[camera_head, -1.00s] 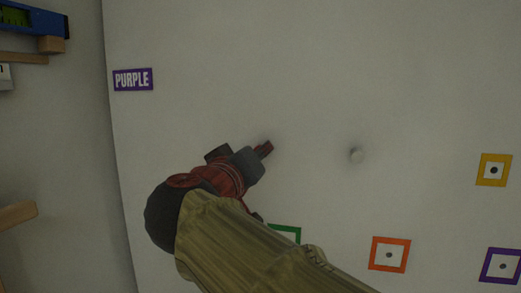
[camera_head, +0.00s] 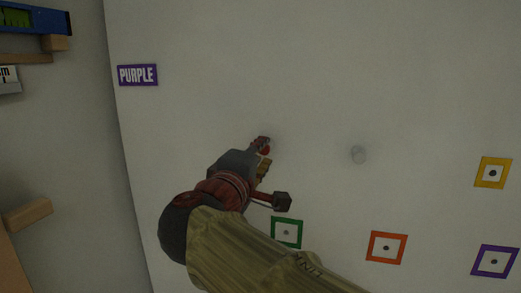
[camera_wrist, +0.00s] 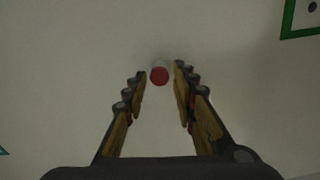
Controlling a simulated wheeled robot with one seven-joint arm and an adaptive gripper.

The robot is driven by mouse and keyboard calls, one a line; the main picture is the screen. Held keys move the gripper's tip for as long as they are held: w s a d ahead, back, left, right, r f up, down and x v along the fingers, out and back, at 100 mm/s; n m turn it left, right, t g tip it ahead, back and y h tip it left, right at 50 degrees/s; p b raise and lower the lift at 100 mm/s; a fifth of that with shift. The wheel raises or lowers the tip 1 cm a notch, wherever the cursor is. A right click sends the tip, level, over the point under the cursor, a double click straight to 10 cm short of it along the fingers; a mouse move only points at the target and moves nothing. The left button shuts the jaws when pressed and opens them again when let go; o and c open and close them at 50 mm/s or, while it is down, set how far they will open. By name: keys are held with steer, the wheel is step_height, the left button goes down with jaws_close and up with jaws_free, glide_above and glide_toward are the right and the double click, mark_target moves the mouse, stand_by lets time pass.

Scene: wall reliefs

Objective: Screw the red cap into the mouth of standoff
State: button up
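The red cap (camera_wrist: 159,77) shows in the wrist view between my fingertips, with a gap on each side. A pale round rim, apparently a standoff (camera_wrist: 159,64), shows just behind it at the wall. I cannot tell how deep the cap sits in it. In the head view the cap (camera_head: 266,151) is a small red spot at my fingertips. My gripper (camera_wrist: 160,72) is open around the cap, its fingers pointing at the wall; in the head view (camera_head: 262,147) it is close to the wall. Another pale standoff (camera_head: 358,154) stands bare to the right.
Wooden blocks (camera_head: 28,214) and a blue item (camera_head: 35,18) are at the left. The wall above my gripper is clear.

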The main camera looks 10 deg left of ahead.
steer(key=shift+c, duration=1.2)
steer(key=c, duration=0.4)
jaws_close()
steer(key=shift+f+b, duration=0.15)
steer(key=shift+b, duration=0.25)
steer(key=m+b, duration=0.1)
steer(key=b, duration=0.1)
steer(key=shift+f+m+b, duration=0.2)
steer(key=shift+m+b, duration=0.1)
steer(key=shift+b, duration=0.1)
steer(key=m+b, duration=0.2)
steer(key=b, duration=0.2)
steer(key=shift+m+b, duration=0.3)
steer(key=shift+m, duration=0.1)
steer(key=shift+w+r+m+b, duration=0.1)
steer(key=shift+r+m+b, duration=0.05)
steer(key=shift+m+b, duration=0.3)
steer(key=shift+r, duration=0.1)
